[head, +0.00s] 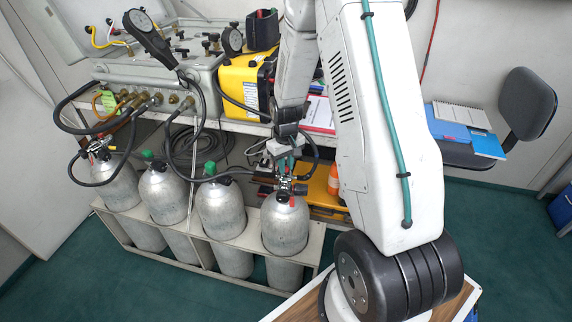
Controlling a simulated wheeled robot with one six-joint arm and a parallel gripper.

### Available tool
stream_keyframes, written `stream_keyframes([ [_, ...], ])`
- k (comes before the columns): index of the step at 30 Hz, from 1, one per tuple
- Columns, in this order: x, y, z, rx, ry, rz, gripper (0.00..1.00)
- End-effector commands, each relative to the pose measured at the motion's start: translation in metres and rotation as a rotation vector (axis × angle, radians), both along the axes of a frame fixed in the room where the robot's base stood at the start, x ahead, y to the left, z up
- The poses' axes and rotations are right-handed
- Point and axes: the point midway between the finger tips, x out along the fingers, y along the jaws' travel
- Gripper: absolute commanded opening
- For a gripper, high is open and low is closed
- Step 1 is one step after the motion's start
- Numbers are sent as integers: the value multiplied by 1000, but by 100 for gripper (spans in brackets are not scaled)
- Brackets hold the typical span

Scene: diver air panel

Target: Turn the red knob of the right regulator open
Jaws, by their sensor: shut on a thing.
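The right regulator (288,187) sits on top of the rightmost silver cylinder (285,226). Small red parts show at this regulator, but its red knob is mostly hidden by my gripper. My gripper (287,169) points down from above, right at the regulator, and is shut on the red knob. How far the knob is turned cannot be told at this size. A left regulator (100,148) with a hose sits on the leftmost cylinder (113,187).
Several cylinders stand in a pale metal rack (205,262). Black hoses loop from the grey air panel (160,70) on the shelf down to the cylinders. A yellow case (242,86) stands behind my arm. A dark chair (524,105) is at the right. The green floor in front is clear.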

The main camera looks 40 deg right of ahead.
Motion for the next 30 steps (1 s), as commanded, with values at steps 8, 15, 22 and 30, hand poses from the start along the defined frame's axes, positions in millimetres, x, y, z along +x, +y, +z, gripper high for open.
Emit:
stream_keyframes([
  [8,0,0,0,0,0,2,0],
  [15,0,0,0,0,0,2,28],
  [22,0,0,4,0,-1,1,28],
  [30,1,-1,46,-1,-4,1,28],
])
